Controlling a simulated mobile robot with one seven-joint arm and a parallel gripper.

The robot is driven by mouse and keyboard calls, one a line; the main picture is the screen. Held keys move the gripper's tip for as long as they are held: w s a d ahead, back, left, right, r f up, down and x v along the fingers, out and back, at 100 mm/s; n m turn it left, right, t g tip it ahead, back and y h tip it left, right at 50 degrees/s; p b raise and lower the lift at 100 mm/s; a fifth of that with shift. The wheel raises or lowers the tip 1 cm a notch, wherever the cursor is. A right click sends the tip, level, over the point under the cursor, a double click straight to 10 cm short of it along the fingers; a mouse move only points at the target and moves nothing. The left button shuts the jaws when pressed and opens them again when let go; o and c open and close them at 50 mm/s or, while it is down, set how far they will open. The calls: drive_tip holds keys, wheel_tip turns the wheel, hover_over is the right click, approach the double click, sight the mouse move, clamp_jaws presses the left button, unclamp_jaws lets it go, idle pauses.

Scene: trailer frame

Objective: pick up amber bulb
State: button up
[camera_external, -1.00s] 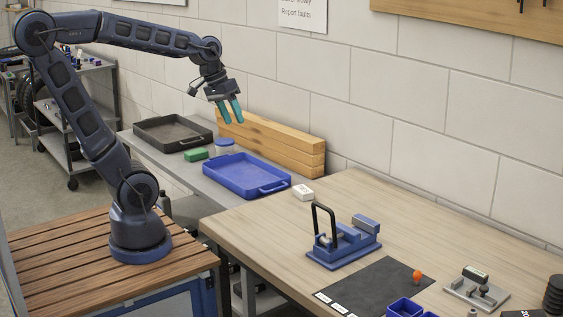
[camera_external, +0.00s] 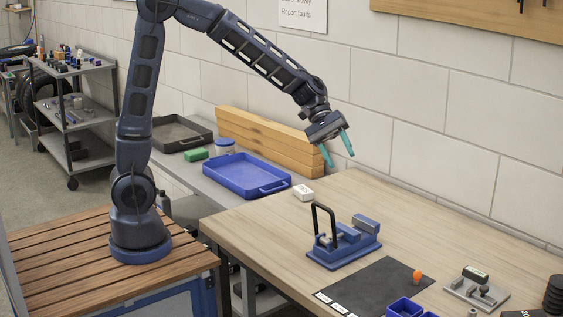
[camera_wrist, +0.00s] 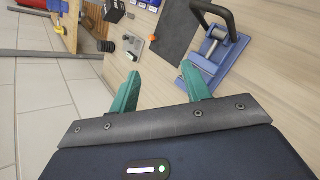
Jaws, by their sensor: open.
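The amber bulb (camera_external: 417,276) is a small orange, rounded piece at the right edge of the dark mat (camera_external: 372,287) on the wooden table. In the wrist view it is a tiny orange spot (camera_wrist: 152,38) beyond my fingertips, beside the mat. My gripper (camera_external: 339,158) is open and empty, with teal fingers pointing down and right. It is high above the table's far left part, well away from the bulb. Its spread fingers also show in the wrist view (camera_wrist: 161,71).
A blue fixture with a black handle (camera_external: 345,243) stands left of the bulb. A grey metal fixture (camera_external: 476,289) is to its right, and blue bins (camera_external: 404,308) are in front. A white block (camera_external: 303,192) lies near the table's left end. The tiled wall runs behind.

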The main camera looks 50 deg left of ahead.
sight(417, 277)
drive_tip(key=w+d+f+n+g+h, duration=0.1)
drive_tip(key=w+d+f+n+h, duration=0.15)
drive_tip(key=d+f, duration=0.65)
drive_tip(key=w+d+f+n+h, duration=0.1)
drive_tip(key=d+f+n, duration=0.35)
drive_tip(key=d, duration=0.75)
drive_tip(key=f, duration=0.5)
drive_tip(key=d+f, duration=0.1)
drive_tip(key=f, duration=0.2)
drive_tip(key=shift+s+d, duration=0.1)
drive_tip(key=shift+s, duration=0.1)
drive_tip(key=shift+x, duration=3.3)
drive_tip(key=shift+r, duration=0.1)
drive_tip(key=c, duration=0.9)
